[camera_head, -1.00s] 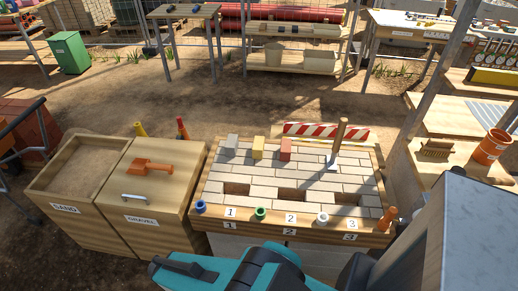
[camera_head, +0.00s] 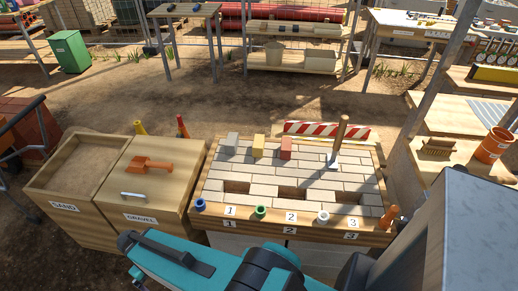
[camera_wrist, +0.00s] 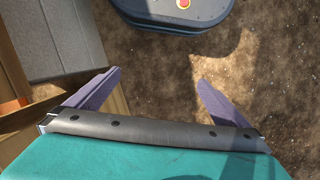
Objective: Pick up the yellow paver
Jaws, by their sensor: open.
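The yellow paver (camera_head: 258,146) stands near the back of the paved table (camera_head: 210,190), between a grey paver (camera_head: 231,143) on its left and a red paver (camera_head: 286,148) on its right. My gripper (camera_wrist: 160,88) shows in the wrist view with its two purple fingers wide apart and nothing between them. It points at bare brown ground, with a wooden edge and grey slab at the left. The fingers are not visible in the head view, where my teal arm crosses the bottom. The yellow paver is not visible in the wrist view.
The table has open gaps in its paving and blue, green and white rings along its front edge. A trowel-like tool (camera_head: 339,143) stands at its back right. An orange scoop (camera_head: 151,164) lies on the gravel box lid (camera_head: 180,178). A striped barrier (camera_head: 325,130) stands behind.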

